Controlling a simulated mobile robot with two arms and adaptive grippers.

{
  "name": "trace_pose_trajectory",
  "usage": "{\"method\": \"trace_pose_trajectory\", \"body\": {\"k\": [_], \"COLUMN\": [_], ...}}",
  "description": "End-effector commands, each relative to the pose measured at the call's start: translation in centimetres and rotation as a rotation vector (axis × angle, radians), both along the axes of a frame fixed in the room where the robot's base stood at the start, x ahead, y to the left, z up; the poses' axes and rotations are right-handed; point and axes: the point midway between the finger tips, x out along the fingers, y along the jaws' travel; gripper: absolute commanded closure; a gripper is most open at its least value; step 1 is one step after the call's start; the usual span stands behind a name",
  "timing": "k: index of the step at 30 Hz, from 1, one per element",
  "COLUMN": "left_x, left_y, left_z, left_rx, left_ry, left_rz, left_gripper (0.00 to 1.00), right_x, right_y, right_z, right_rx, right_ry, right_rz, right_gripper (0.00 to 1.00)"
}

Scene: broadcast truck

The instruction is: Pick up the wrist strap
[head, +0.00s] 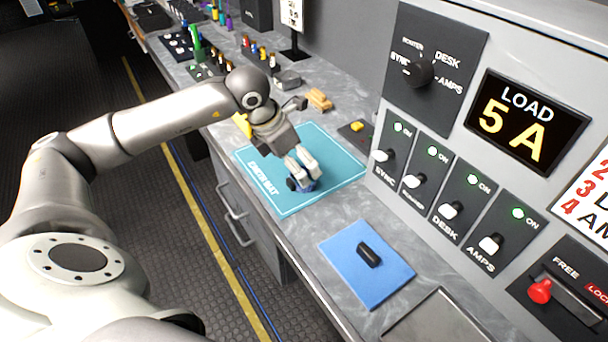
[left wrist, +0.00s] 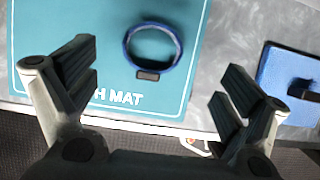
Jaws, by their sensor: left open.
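The wrist strap (left wrist: 148,76) is a blue ring with a dark clasp, lying on the teal mat (left wrist: 60,17) near its lettered edge in the left wrist view. In the head view only part of the blue strap (head: 304,186) shows below the fingers; the rest is hidden. The mat (head: 335,178) lies on the grey bench there. My left gripper (left wrist: 160,88) is open and empty, with the strap showing between and beyond its spread fingers. In the head view my left gripper (head: 302,163) is over the mat, close above the strap. My right gripper is not in view.
A blue pad (head: 345,280) with a black object (head: 369,255) lies nearer on the bench. A switch panel (head: 455,200) rises along the right side. Yellow-brown blocks (head: 318,99) and a small dark box with a yellow top (head: 357,127) stand beyond the mat.

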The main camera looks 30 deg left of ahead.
Motion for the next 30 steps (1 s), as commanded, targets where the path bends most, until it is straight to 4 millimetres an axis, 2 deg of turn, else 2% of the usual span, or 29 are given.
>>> {"method": "trace_pose_trajectory", "body": {"k": [3, 6, 15, 24, 25, 30], "left_x": [0.3, 0.8, 2.9, 3.1, 3.1, 3.1], "left_y": [-0.1, -0.2, -0.4, -0.4, -0.4, -0.4], "left_z": [-1.0, -1.5, -5.0, -5.7, -5.7, -5.7], "left_rx": [0.000, 0.000, 0.000, 0.002, 0.002, 0.002], "left_ry": [0.003, 0.001, 0.003, 0.000, 0.000, 0.000], "left_rz": [0.000, 0.000, 0.000, -0.001, -0.001, -0.001], "left_gripper": [0.04, 0.04, 0.04, 0.04, 0.05, 0.27], "right_x": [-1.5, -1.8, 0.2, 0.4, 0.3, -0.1], "right_y": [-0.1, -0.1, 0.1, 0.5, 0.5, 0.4], "right_z": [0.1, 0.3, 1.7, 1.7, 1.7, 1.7], "right_rx": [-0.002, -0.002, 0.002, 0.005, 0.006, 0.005], "right_ry": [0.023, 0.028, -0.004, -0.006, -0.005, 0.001], "right_rz": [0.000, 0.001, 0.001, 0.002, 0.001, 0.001], "right_gripper": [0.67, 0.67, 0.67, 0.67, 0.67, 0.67]}}
